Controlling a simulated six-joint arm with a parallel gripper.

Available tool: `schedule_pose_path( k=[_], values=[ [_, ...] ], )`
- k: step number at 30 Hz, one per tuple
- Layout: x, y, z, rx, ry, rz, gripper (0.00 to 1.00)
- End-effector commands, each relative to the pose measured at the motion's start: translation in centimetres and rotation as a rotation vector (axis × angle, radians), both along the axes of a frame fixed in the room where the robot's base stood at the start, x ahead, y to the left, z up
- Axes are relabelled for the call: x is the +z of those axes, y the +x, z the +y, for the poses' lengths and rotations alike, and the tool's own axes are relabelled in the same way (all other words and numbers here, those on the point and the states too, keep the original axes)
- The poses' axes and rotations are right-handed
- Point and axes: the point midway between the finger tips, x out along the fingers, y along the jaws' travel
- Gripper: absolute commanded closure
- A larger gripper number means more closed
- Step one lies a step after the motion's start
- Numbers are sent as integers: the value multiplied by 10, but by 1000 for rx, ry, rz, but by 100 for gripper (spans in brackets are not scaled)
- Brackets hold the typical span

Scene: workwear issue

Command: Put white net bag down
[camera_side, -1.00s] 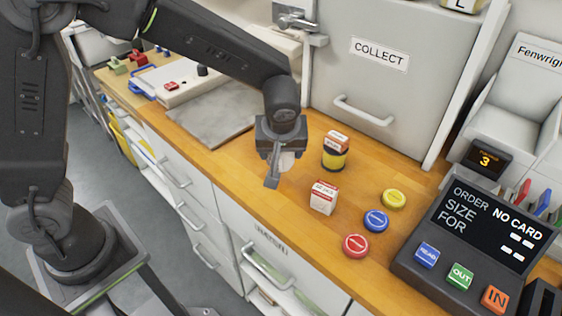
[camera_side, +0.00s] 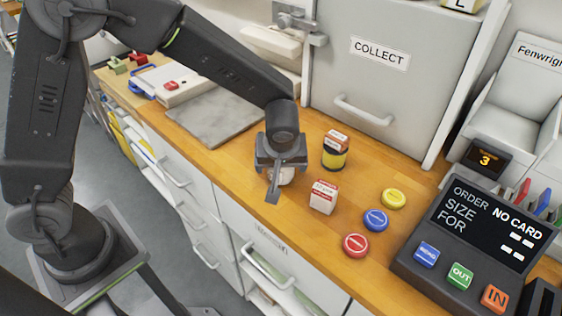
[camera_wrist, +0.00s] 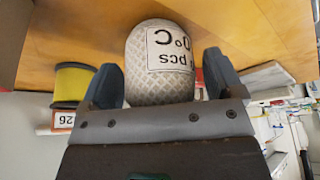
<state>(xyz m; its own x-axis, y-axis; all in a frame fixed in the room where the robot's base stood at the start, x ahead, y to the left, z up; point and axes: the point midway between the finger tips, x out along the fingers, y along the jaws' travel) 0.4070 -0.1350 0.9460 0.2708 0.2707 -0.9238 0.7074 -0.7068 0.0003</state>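The white net bag (camera_wrist: 160,70) is a rounded, mesh-covered bundle with a printed white label, upside down in the wrist view. It sits between the two fingers of my gripper (camera_wrist: 160,85), which look closed on its sides. In the side view, my gripper (camera_side: 275,185) is low over the wooden counter, and the bag (camera_side: 287,175) shows only partly behind a finger. I cannot tell whether the bag's underside touches the counter.
A small red-and-white box (camera_side: 323,197) stands just right of my gripper. A yellow-and-black tin (camera_side: 334,157) with a small box on top is behind it. Yellow (camera_side: 393,198), blue (camera_side: 376,220) and red (camera_side: 356,245) discs lie farther right. A grey mat (camera_side: 213,118) lies left.

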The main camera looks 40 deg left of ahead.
Motion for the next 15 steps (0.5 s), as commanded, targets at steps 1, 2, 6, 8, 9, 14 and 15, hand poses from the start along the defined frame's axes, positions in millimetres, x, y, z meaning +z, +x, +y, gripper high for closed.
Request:
schedule_pose_path(
  k=[1, 2, 6, 8, 9, 14, 15],
  values=[
    [0, 0, 0, 0, 0, 0, 11],
    [0, 0, 0, 0, 0, 0, 11],
    [0, 0, 0, 0, 0, 0, 11],
    [1, 0, 0, 0, 0, 0, 11],
    [3, 0, 0, 1, 0, -2, 11],
    [22, -4, -6, -2, -1, -4, 11],
    [29, -6, -8, -2, -2, -5, 11]
  ],
)
